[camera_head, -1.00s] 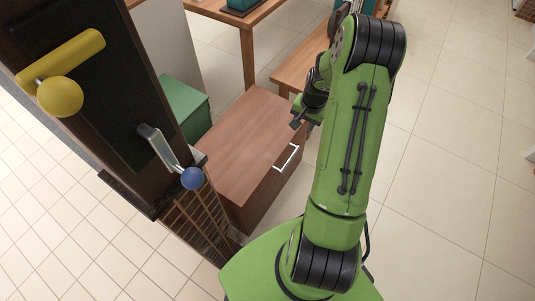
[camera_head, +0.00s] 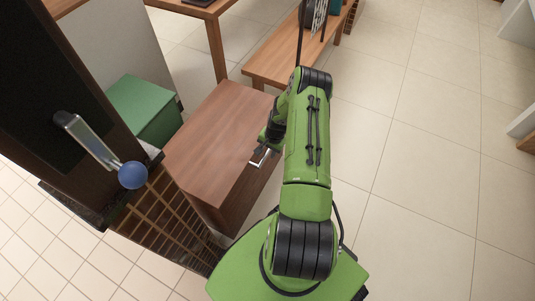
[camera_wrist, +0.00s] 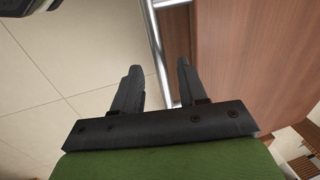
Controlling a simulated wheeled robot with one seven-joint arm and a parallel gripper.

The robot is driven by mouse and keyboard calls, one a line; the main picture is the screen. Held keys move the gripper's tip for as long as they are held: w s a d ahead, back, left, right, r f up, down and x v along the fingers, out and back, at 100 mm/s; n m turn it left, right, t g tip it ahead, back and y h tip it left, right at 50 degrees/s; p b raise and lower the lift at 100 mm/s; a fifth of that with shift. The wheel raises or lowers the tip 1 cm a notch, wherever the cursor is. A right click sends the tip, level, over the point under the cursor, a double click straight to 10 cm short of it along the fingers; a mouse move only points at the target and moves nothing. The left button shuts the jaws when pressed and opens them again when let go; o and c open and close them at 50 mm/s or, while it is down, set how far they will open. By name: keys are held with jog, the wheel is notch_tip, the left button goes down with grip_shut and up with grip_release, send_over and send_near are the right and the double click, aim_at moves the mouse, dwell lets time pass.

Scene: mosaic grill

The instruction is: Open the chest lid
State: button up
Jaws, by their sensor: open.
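The chest is a brown wooden box (camera_head: 212,130) with a flat lid, standing left of my arm in the head view. Its lid looks shut. A silver bar handle (camera_head: 262,161) is on its side facing my arm, partly hidden by the arm. In the wrist view the handle (camera_wrist: 156,42) runs between my fingertips in the picture, beside the brown chest face (camera_wrist: 235,60). My gripper (camera_wrist: 158,67) is open and not closed on the bar. I cannot tell whether a finger touches it.
A dark cabinet with a silver lever and blue knob (camera_head: 132,175) is at the left. A wooden bench (camera_head: 285,50) lies beyond. Tiled floor at the right (camera_head: 430,150) is clear.

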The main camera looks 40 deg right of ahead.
jog(key=shift+w+f, duration=0.1)
jog(key=shift+f, duration=0.5)
grip_shut()
jog(key=shift+r, duration=0.1)
